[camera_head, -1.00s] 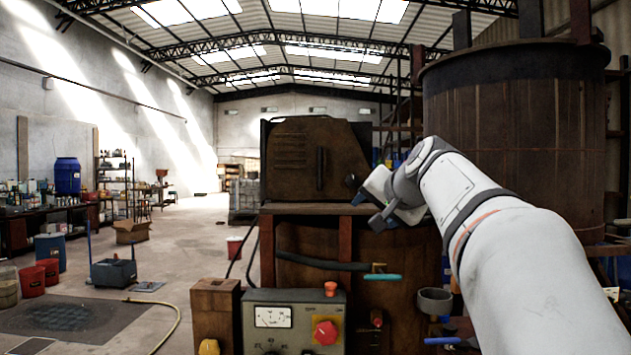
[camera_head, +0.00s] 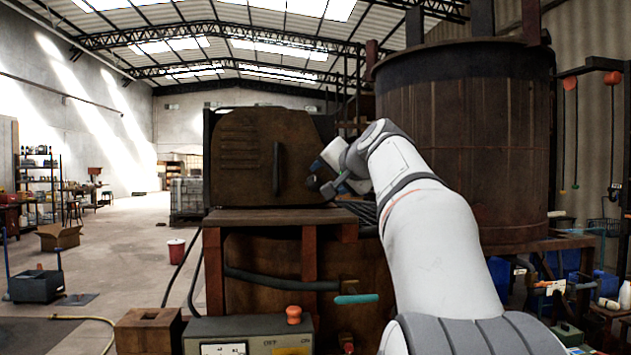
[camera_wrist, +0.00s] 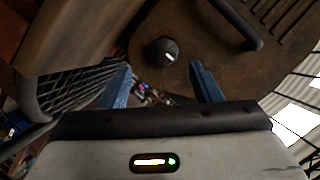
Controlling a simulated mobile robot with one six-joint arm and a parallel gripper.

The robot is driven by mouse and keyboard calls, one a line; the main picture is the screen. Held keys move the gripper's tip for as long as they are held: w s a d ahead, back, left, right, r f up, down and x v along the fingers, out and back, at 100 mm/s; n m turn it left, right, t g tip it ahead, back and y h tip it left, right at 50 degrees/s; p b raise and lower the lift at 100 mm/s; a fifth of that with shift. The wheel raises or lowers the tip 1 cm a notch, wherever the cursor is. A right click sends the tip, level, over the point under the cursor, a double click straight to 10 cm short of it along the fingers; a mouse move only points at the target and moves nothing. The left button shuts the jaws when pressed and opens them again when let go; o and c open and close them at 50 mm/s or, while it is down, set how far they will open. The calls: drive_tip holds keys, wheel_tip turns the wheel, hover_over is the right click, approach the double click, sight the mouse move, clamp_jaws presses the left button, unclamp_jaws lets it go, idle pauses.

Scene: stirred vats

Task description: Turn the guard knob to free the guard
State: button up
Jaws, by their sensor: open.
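The guard (camera_head: 245,150) is a brown, rusty cover with slots and a bar handle, standing above the machine's wooden ledge. The guard knob (camera_wrist: 160,51) is round and dark with a small white mark. In the head view the knob (camera_head: 312,183) shows as a dark spot at the guard's lower right. My gripper (camera_head: 322,178) is open beside the knob, with blue fingers. In the wrist view my gripper (camera_wrist: 160,72) is empty, and the knob appears just beyond the fingertips, between their lines. I cannot tell whether a finger touches it.
A large brown vat (camera_head: 465,140) stands behind my arm on the right. A teal-handled valve (camera_head: 356,299) and an orange button (camera_head: 294,314) are below the ledge. Open floor lies left.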

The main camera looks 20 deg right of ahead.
sight(315, 184)
drive_tip(key=x, duration=0.5)
drive_tip(key=shift+w+a+f+p, duration=0.1)
drive_tip(key=shift+w+a+p, duration=0.15)
drive_tip(key=shift+a+p, duration=0.15)
